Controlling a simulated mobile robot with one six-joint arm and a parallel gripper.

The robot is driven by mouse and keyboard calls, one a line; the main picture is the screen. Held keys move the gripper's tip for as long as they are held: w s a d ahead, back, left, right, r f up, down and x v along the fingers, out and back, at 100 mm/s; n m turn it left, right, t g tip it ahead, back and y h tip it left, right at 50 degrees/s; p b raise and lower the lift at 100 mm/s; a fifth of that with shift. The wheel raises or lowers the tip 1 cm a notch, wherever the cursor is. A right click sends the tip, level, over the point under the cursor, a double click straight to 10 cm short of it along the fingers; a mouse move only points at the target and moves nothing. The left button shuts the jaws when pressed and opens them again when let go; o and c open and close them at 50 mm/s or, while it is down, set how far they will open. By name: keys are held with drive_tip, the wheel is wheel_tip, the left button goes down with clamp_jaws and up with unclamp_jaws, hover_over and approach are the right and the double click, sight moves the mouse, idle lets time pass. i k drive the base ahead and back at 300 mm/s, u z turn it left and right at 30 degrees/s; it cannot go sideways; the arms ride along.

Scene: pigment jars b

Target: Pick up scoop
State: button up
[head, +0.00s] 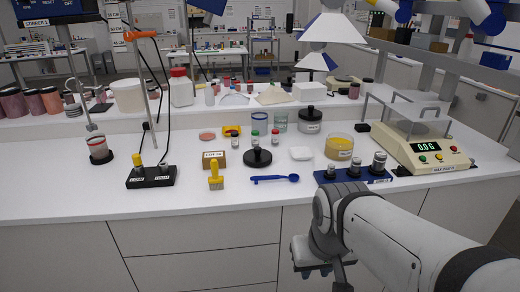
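A blue scoop (275,178) lies flat on the white bench near its front edge, with its round bowl to the right and its handle to the left. Nothing covers it. My gripper (318,270) is at the bottom of the head view, below and to the right of the scoop, in front of the cabinet fronts. It is apart from the scoop. It is small and partly hidden by my arm, so I cannot tell whether its fingers are open or shut.
A blue weight rack (354,176) is to the right, beside a balance (422,146).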

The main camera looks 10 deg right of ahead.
sight(292, 178)
drive_tip(key=i, duration=1.05)
drive_tip(key=u, duration=0.05)
